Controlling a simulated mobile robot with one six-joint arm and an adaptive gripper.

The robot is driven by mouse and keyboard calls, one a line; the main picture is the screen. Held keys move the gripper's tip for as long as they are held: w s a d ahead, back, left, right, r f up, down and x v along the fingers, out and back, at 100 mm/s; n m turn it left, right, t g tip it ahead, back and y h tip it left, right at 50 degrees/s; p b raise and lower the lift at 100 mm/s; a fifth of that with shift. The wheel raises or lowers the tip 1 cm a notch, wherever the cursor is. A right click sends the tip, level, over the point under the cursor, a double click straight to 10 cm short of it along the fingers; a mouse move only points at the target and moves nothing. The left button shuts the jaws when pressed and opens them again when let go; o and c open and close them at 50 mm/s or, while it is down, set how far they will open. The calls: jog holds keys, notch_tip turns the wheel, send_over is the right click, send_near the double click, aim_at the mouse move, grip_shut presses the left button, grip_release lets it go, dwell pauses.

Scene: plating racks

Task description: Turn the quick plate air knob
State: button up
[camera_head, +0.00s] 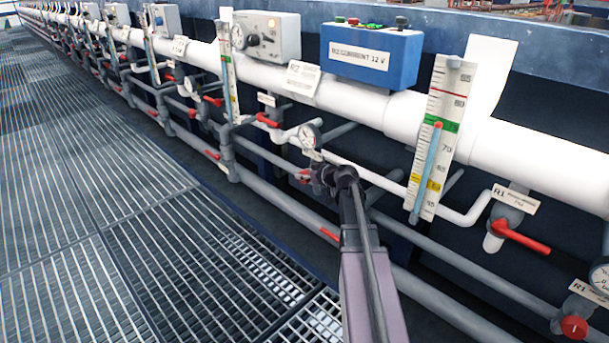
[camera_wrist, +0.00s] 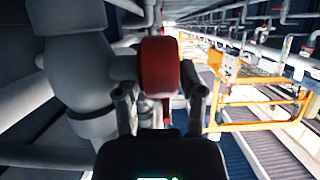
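A red knob (camera_wrist: 160,66) on a grey valve body (camera_wrist: 85,85) fills the middle of the wrist view. My gripper (camera_wrist: 160,92) is open, with one finger on each side of the knob. A narrow gap seems to show beside the knob, so I cannot tell whether a finger touches it. In the head view my gripper (camera_head: 322,178) reaches the pipework below a round gauge (camera_head: 309,136). A red knob (camera_head: 304,176) shows there at the fingertips, partly hidden by the gripper. I cannot read a label naming this knob.
Red levers (camera_head: 520,236) and grey pipes run close around my arm. Grated floor (camera_head: 150,230) lies free at the left.

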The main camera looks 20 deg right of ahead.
grip_shut()
jog(key=shift+f+b, duration=0.1)
jog(key=shift+b, duration=0.2)
jog(key=shift+f+t+b, duration=0.15)
jog(key=shift+t+b, duration=0.45)
jog(key=shift+b, duration=0.4)
jog(key=shift+s+t+y+b, duration=0.1)
jog(key=shift+t+y+b, duration=0.3)
jog(key=shift+b, duration=0.25)
jog(key=shift+r+t+b, duration=0.2)
jog(key=shift+t+b, duration=0.1)
jog(key=shift+b, duration=0.05)
